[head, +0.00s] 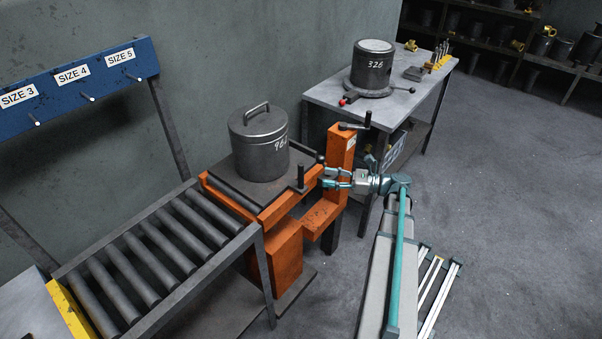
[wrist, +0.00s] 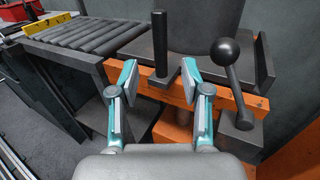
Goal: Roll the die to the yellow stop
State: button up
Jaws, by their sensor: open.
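The die (head: 262,148), a dark steel cylinder with a top handle and white digits starting "96", stands upright on the dark top of the orange lift table (head: 285,205). Its lower side shows in the wrist view (wrist: 205,28). The yellow stop (head: 70,312) is at the far end of the roller conveyor, top left in the wrist view (wrist: 48,22). My gripper (head: 328,178) is open and empty at the table's right edge. In the wrist view my gripper (wrist: 160,82) points at an upright black post (wrist: 160,45) on the table edge; I cannot tell the gap.
The roller conveyor (head: 150,250) runs from the table to the lower left and is clear. A ball-knobbed lever (wrist: 226,55) stands right of my fingers. A crank (head: 350,125) tops the orange column. A bench (head: 325,92) behind carries another die (head: 372,68) marked 326.

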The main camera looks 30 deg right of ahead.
aim_at(301, 173)
jog(key=p+x, duration=0.3)
jog(key=x, duration=0.7)
grip_shut()
